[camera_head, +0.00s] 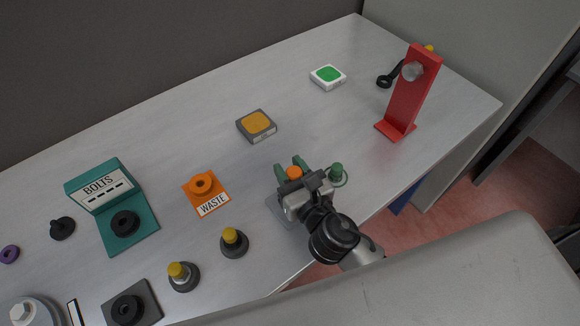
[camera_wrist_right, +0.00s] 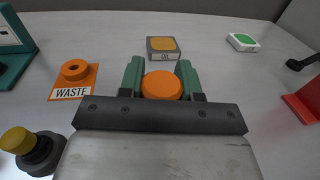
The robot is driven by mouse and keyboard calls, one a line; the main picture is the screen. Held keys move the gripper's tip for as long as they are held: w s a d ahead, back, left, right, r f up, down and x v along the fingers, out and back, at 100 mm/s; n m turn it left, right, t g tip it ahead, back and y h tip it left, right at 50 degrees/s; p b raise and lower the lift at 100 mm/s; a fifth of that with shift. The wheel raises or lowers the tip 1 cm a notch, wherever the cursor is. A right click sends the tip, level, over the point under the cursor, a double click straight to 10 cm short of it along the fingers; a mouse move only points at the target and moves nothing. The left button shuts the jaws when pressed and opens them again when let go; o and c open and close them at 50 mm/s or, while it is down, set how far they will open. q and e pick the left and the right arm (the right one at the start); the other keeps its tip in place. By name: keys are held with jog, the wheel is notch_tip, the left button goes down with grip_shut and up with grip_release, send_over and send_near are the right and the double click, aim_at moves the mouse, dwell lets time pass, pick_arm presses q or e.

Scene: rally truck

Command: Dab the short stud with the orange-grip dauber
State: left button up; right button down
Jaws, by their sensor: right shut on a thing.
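My right gripper (camera_head: 289,168) is shut on the orange-grip dauber, with green fingers on both sides of its round orange grip (camera_head: 294,173). The grip also shows between the fingers in the right wrist view (camera_wrist_right: 162,85); the dauber's lower part is hidden. Two yellow-topped studs on dark round bases stand to the left: one nearer (camera_head: 231,239), one farther left (camera_head: 181,272) with a silver nut. I cannot tell for sure which is short. My left gripper is not in view.
An orange WASTE holder (camera_head: 207,191), an orange-topped pad (camera_head: 256,125), a green-topped pad (camera_head: 328,76), a teal BOLTS stand (camera_head: 144,214) and a red stand (camera_head: 406,100) surround clear table.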

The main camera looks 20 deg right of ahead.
jog(key=shift+f, duration=0.4)
jog(key=shift+w+r, duration=0.1)
jog(key=shift+w+a+r, duration=0.1)
jog(key=shift+w, duration=0.25)
jog(key=shift+s, duration=0.2)
jog(key=shift+s+d, duration=0.25)
jog(key=shift+s, duration=0.45)
jog(key=shift+w, duration=0.15)
